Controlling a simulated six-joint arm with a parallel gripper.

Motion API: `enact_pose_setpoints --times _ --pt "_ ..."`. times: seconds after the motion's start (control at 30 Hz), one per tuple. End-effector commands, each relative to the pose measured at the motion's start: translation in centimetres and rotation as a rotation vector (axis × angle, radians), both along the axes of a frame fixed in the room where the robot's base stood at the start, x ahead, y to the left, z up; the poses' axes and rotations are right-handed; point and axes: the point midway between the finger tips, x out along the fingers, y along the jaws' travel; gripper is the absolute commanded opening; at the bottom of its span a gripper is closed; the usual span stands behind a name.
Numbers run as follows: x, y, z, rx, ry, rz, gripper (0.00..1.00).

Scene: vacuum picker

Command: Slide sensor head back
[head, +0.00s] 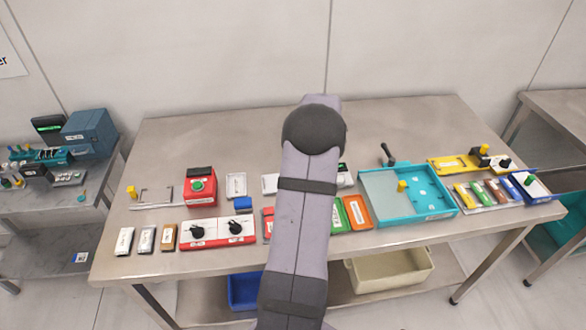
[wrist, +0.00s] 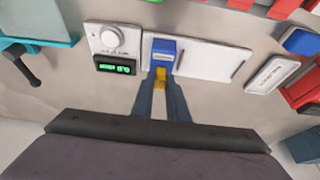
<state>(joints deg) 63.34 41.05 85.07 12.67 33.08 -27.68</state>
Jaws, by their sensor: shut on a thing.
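The sensor head is a blue block (wrist: 163,50) with a white label, and a yellow grip piece (wrist: 160,77) stands at its near side. It sits on a white rail plate (wrist: 212,60), at the plate's left end in the wrist view. Beside it is a white unit (wrist: 107,38) with a round knob and a green-lit display (wrist: 116,66). My gripper (wrist: 160,88) is shut on the yellow piece. In the head view my arm hides the gripper and blue block; only the plate's end (head: 270,184) and part of the display unit (head: 343,180) show.
A teal tray (head: 447,213) with a black lever stands to the right in the head view. Green and orange blocks (head: 358,212) lie near my arm. A red-and-white knob panel (head: 216,242) is at left. The back of the table (head: 220,135) is clear.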

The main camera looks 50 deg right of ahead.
Motion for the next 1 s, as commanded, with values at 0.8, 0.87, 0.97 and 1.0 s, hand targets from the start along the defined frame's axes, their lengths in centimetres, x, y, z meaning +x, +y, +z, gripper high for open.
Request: enact_pose_setpoints --times 0.8,0.87,0.97,1.0 --pt "-1.0 -0.9 0.1 -0.001 -0.001 0.000 0.33" --pt "-1.0 -0.9 0.2 -0.001 -0.001 0.000 0.33" --pt "-1.2 -0.8 0.8 -0.003 -0.001 0.001 0.33" --pt "-1.3 -0.7 1.1 -0.003 -0.001 0.001 0.33"
